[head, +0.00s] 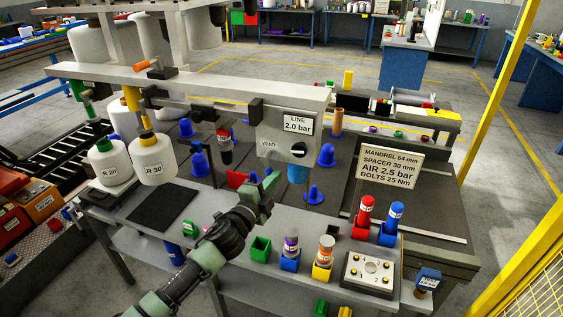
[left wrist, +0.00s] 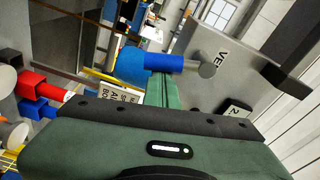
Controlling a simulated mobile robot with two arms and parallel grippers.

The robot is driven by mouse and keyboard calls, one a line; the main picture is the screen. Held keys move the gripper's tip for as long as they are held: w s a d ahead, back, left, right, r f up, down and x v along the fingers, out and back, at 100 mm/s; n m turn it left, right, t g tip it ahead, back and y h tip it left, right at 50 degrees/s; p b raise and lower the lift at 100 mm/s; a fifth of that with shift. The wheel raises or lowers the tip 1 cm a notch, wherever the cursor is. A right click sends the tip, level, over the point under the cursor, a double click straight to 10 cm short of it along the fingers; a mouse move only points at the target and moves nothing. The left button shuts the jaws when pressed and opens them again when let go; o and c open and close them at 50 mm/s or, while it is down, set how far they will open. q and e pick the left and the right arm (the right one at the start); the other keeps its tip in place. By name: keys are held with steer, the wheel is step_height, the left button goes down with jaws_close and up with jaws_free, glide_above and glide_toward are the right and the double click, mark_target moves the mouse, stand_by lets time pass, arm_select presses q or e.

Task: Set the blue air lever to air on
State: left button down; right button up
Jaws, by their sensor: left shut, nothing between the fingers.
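The grey air box (head: 288,128) carries a "LINE 2.0 bar" sign and a "VENT" label. In the left wrist view the blue lever (left wrist: 164,62) extends left from a grey hub (left wrist: 207,66), close to the part-hidden "VE..." label. A wider blue round part (left wrist: 131,64) shows beside its left end. I cannot make out the lever clearly in the head view. My left gripper (head: 262,190) is shut and empty, just below and left of the box. Its green finger shows right by the lever; I cannot tell whether they touch. My right gripper is not in view.
A sign (head: 391,168) reads "AIR 2.5 bar". Red and blue bottles (head: 366,211), small colored holders and a bolt plate (head: 369,272) occupy the front bench.

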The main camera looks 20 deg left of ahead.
arm_select(q)
steer(key=shift+a+f+m+p, duration=0.2)
steer(key=shift+a+m, duration=0.2)
steer(key=shift+m, duration=0.35)
steer(key=shift+a+f+m+p, duration=0.15)
steer(key=shift+a+m, duration=0.2)
steer(key=shift+m, duration=0.4)
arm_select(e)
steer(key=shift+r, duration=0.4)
arm_select(q)
steer(key=shift+w, duration=0.1)
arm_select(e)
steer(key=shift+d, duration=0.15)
